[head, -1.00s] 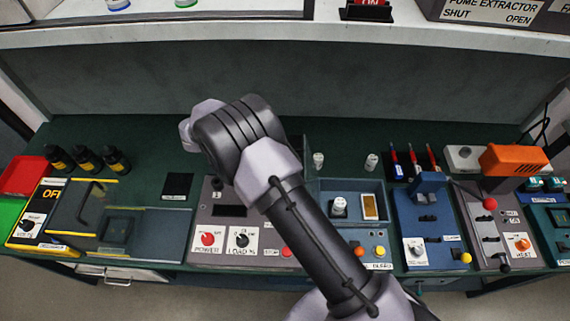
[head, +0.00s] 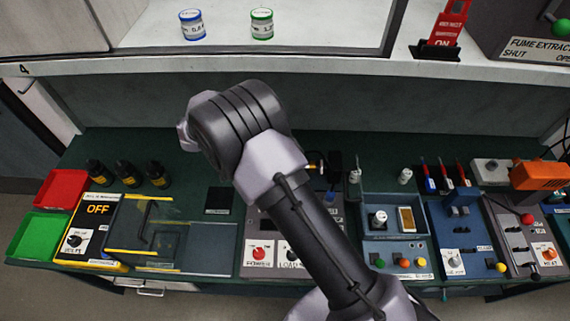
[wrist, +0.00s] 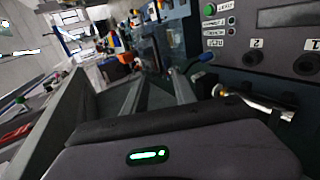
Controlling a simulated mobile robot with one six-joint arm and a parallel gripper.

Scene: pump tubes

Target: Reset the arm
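My arm reaches up from the bottom of the head view and bends at a grey elbow over the bench; my gripper is hidden behind it there. In the wrist view my gripper (wrist: 158,88) shows two grey fingers standing apart, with nothing visible between them. The dark gripper body with a green light fills the bottom of that view. A grey panel with knobs and a green button (wrist: 250,40) stands close on the right. A brass-coloured fitting (wrist: 255,106) lies near the right of the gripper body.
The bench holds a red tray (head: 64,189), a green tray (head: 44,237), black bottles (head: 127,174), a yellow-edged machine (head: 150,228), a blue station (head: 459,226) and an orange-topped machine (head: 540,175). Blue-lidded (head: 192,25) and green-lidded (head: 262,24) jars stand on the shelf above.

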